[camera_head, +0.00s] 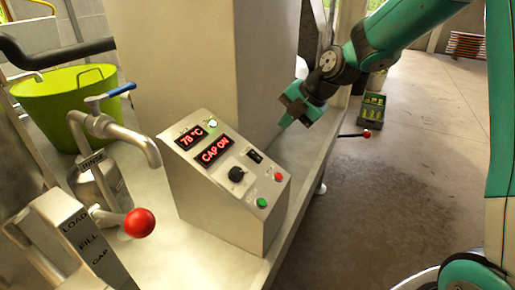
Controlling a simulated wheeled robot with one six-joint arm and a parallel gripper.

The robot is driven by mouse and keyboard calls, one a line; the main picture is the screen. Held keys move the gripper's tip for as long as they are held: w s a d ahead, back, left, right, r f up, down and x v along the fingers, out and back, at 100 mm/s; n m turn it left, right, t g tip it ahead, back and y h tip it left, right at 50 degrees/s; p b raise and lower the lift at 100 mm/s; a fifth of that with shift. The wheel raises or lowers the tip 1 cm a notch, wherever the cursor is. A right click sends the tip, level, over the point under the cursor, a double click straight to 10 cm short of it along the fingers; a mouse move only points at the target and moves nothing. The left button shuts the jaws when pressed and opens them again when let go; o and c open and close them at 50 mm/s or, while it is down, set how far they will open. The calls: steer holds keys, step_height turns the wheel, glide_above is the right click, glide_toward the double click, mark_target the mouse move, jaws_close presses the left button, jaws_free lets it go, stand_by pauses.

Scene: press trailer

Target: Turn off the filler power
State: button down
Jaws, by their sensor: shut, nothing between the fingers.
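The control box (222,203) stands on the metal bench with a sloped front panel. Its two red displays read "78 °C" (191,139) and "CAP ON" (215,150). A small light (212,124) near the top of the panel glows whitish green. Below the displays are a black knob (236,174), a small black switch (254,156), a red button (278,176) and a green button (262,202). Their labels are too small to read. My gripper (288,121) is shut and empty, above and to the right of the box, pointing down-left and apart from it.
A lever with a red ball (139,222) stands left of the box, by a "LOAD FILL CAP" plate (85,235). A metal tap (130,133) and a green tub (65,90) are behind it. Another red-ball lever (366,134) sticks out at right.

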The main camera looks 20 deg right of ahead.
mark_target(253, 154)
steer(key=shift+w+n, duration=0.2)
steer(key=shift+n, duration=0.2)
steer(key=p+x, duration=0.3)
steer(key=x, duration=1.1)
steer(key=shift+w+a+r+p, duration=0.1)
steer(key=shift+a+p, duration=0.05)
steer(key=shift+p, duration=0.15)
steer(key=shift+a, duration=0.1)
